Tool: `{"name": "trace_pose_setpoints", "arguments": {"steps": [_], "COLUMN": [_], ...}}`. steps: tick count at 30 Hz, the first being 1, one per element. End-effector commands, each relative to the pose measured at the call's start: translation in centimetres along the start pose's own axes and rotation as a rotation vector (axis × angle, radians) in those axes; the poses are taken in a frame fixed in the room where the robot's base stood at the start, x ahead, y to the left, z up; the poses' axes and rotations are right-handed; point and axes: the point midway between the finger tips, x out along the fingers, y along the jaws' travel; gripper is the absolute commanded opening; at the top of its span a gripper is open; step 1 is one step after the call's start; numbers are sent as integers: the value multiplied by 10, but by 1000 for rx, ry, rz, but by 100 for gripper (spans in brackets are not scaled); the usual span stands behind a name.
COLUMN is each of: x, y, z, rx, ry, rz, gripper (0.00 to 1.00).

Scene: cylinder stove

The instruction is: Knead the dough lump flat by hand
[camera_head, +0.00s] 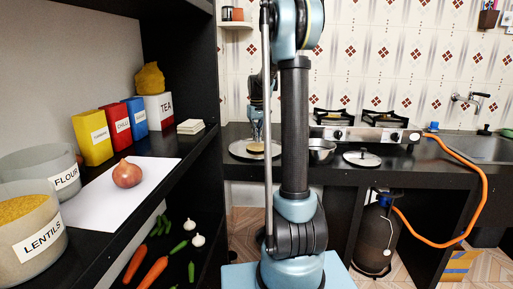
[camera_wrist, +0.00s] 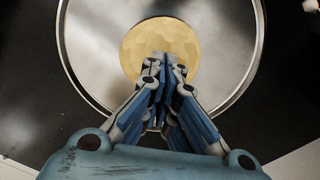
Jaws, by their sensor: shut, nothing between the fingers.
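The dough (camera_wrist: 150,40) is a pale yellow, roughly round, flat-looking piece with a slightly uneven surface. It lies on a round metal plate (camera_wrist: 90,50) with a raised rim. In the head view the dough (camera_head: 254,148) and the plate (camera_head: 239,150) are on the black counter, behind my arm. My gripper (camera_wrist: 167,66) is shut and empty, its fingertips over the near part of the dough in the wrist view. I cannot tell whether they touch it. In the head view my gripper (camera_head: 258,135) points down above the dough and is partly hidden.
To the right of the plate stand a metal bowl (camera_head: 321,151), a lid (camera_head: 362,158) and a gas stove (camera_head: 362,131). An orange hose (camera_head: 478,190) runs to a gas cylinder (camera_head: 376,235). A shelf (camera_head: 165,165) at left holds containers and an onion (camera_head: 127,174).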

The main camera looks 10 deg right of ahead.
Motion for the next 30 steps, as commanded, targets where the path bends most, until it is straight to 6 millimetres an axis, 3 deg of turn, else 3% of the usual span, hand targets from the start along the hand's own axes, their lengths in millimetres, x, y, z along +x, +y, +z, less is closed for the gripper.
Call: {"name": "trace_pose_setpoints", "arguments": {"steps": [30], "x": [19], "y": [0], "z": [0], "rx": [0], "ry": [0], "rz": [0], "gripper": [0]}}
